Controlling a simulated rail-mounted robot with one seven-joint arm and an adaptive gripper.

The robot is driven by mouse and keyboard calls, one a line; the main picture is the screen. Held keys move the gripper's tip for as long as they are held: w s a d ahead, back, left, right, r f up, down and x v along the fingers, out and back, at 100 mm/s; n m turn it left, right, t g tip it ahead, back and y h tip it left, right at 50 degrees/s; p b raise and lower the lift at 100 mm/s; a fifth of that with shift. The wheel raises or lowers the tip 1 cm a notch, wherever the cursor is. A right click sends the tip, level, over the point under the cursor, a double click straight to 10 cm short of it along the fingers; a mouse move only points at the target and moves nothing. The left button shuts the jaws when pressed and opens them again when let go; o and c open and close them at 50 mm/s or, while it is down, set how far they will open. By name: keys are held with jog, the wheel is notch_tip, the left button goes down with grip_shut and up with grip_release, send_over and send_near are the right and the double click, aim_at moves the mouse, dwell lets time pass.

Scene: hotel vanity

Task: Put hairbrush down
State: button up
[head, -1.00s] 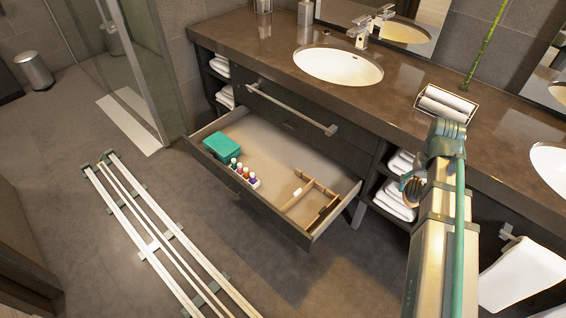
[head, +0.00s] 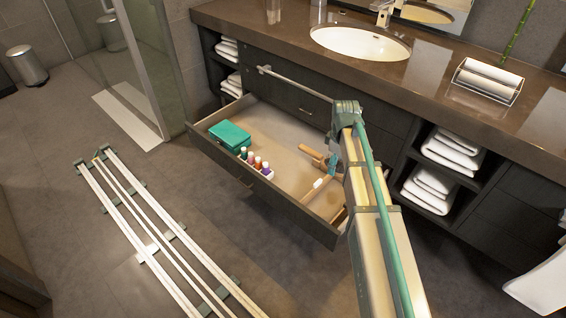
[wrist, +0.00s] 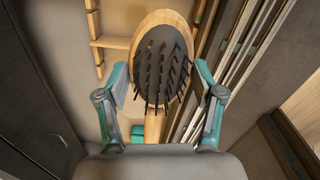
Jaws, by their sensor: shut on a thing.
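The hairbrush (wrist: 146,60) has a wooden rim and handle, with a black pad and bristles facing the wrist camera. My gripper (wrist: 160,78) is shut on it, one teal finger on each side of the head. In the head view, my gripper (head: 332,163) is over the right part of the open drawer (head: 275,203). A wooden part of the hairbrush (head: 312,152) sticks out to its left. In the wrist view, the handle points down the picture, partly hidden behind the bristles. I cannot tell whether the brush touches the drawer floor.
The drawer holds a teal box (head: 230,134), several small bottles (head: 256,163) and a wooden divider (head: 316,190), partly hidden by my arm. Drawer floor between bottles and divider is bare. The countertop (head: 440,72) overhangs behind, with a towel holder (head: 487,80). Towels (head: 452,150) fill shelves at right.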

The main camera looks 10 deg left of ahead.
jog(key=w+a+f+n+b, duration=0.2)
jog(key=f+n, duration=0.1)
jog(key=n, duration=0.1)
jog(key=w+a+f+n+b, duration=0.2)
jog(key=f+n, duration=0.2)
jog(key=n, duration=0.1)
jog(key=w+a+f+n+b, duration=0.2)
jog(key=f+n, duration=0.2)
jog(key=n, duration=0.1)
jog(key=shift+w+f, duration=0.1)
jog(key=shift+w, duration=0.2)
jog(key=w+f+n, duration=0.1)
jog(key=n, duration=0.2)
jog(key=b, duration=0.3)
send_near(300, 171)
jog(key=shift+s+d+f+n, duration=0.3)
jog(key=shift+s+d+f, duration=0.2)
jog(key=shift+s+f, duration=0.2)
jog(key=shift+w+a+f, duration=0.1)
jog(key=shift+w+f, duration=0.15)
jog(key=shift+f, duration=0.1)
jog(key=f, duration=0.1)
jog(key=f+b, duration=0.1)
jog(key=w+f, duration=0.1)
jog(key=shift+a+f, duration=0.3)
jog(key=shift+f+b, duration=0.3)
jog(key=shift+f, duration=0.1)
jog(key=shift+f, duration=0.15)
